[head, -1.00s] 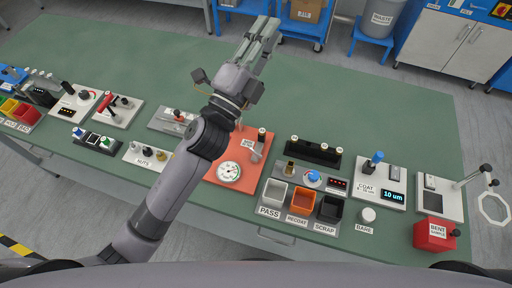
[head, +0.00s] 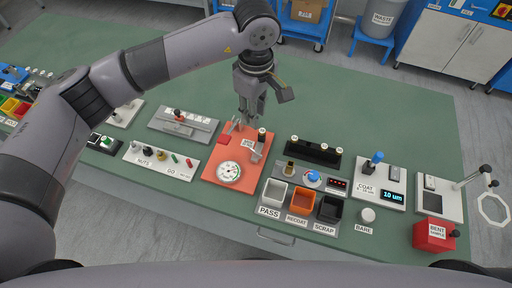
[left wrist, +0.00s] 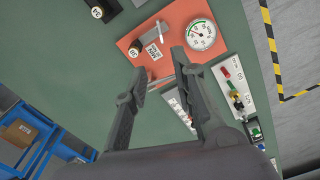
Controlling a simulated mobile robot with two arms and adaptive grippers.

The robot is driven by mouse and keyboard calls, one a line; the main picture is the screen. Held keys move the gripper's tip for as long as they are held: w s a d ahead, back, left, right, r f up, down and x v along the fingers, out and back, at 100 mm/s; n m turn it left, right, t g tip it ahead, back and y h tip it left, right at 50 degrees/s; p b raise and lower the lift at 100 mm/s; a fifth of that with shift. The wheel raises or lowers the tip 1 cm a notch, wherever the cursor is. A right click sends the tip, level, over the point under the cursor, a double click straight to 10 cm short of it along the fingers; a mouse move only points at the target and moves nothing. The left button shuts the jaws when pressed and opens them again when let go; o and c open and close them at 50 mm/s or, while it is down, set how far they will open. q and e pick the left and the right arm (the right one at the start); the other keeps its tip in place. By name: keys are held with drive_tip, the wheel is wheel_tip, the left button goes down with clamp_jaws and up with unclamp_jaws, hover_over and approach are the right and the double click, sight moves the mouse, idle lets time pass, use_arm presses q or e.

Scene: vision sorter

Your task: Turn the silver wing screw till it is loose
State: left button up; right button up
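The orange plate (head: 212,172) stands on the green bench with a round white dial gauge (head: 229,172), a small labelled block and a dark post with a pale cap (head: 262,134). In the left wrist view a small silver part (left wrist: 161,29) sticks up beside the labelled block (left wrist: 153,51); it may be the wing screw, but its wings are too small to make out. My left gripper (head: 250,118) points down over the back of the plate. In the left wrist view its fingers (left wrist: 160,65) are apart with nothing between them. My right gripper is out of view.
Left of the plate lie a white board (head: 135,158) with several small plugs and a grey fixture (head: 160,123). To its right are a black rack (head: 300,155), the sorting bins (head: 302,203) and a coating gauge (head: 365,190). The bench behind is clear.

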sight(256, 152)
use_arm(q)
wheel_tip(256, 152, down, 16)
drive_tip(key=p, duration=0.4)
drive_tip(key=shift+d+r, duration=0.1)
drive_tip(key=shift+r, duration=0.1)
drive_tip(key=shift+f, duration=0.75)
drive_tip(key=shift+c, duration=0.4)
clamp_jaws()
